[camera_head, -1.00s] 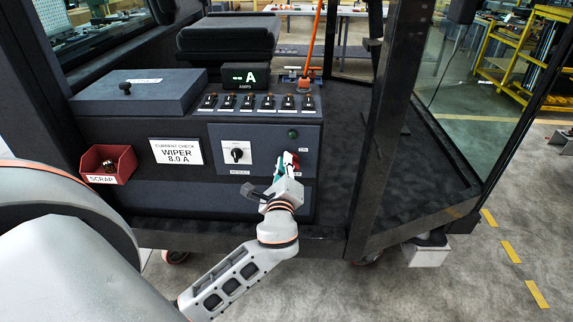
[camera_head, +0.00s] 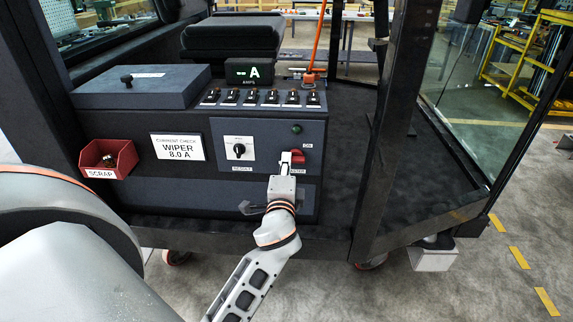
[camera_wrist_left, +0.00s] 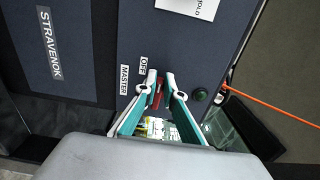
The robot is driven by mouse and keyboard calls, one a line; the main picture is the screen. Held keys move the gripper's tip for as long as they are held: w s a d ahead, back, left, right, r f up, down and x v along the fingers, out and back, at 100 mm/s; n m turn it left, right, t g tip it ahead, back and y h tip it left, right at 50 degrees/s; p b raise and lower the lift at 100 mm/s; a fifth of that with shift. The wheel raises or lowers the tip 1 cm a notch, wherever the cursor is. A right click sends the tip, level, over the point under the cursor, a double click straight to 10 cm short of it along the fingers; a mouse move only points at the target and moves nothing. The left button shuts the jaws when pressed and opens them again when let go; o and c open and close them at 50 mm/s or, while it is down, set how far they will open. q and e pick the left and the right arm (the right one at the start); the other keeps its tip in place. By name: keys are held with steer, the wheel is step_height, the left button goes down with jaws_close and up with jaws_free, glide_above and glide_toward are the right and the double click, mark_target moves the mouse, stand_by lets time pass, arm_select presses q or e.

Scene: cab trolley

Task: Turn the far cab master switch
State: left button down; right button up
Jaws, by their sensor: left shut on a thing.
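The far cab master switch has a red handle (camera_head: 298,157) on the dark panel at the right end of the console. In the head view its label is partly hidden by my left gripper (camera_head: 287,161). In the left wrist view, the red handle (camera_wrist_left: 158,96) lies between the teal fingers of my left gripper (camera_wrist_left: 160,85), beside the OFF and MASTER labels. The gripper is shut on this handle. A dark green lamp (camera_head: 296,128) sits above the switch in the head view. My right gripper is not in view.
A black rotary knob (camera_head: 239,149) is left of the switch. Several toggle switches (camera_head: 272,97) line the console top below an AMPS display (camera_head: 248,72) reading "-- A". A red scrap bin (camera_head: 125,158) hangs left. A dark cab post (camera_head: 390,130) stands right.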

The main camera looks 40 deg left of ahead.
arm_select(q)
steer(key=shift+f, duration=0.1)
stand_by(0.4)
steer(key=c, duration=2.1)
jaws_free()
steer(key=shift+c, duration=0.2)
steer(key=v, duration=0.7)
steer(key=shift+s, duration=0.25)
steer(key=shift+d, duration=0.15)
steer(key=s+d+f+n+h, duration=0.1)
steer(key=d+f+h, duration=0.2)
steer(key=f, duration=0.3)
steer(key=s+d+f+g+h, duration=0.1)
steer(key=s+d+f+h, duration=0.15)
steer(key=f, duration=0.35)
steer(key=s+d+f+n+h, duration=0.1)
steer(key=d+f+h, duration=0.15)
steer(key=f, duration=0.35)
steer(key=s+d+f+n+g+h, duration=0.3)
steer(key=s+d+f, duration=0.4)
steer(key=s+f, duration=0.5)
steer(key=shift+f+n+h, duration=0.25)
steer(key=shift+n+h, duration=0.45)
steer(key=shift+n, duration=0.5)
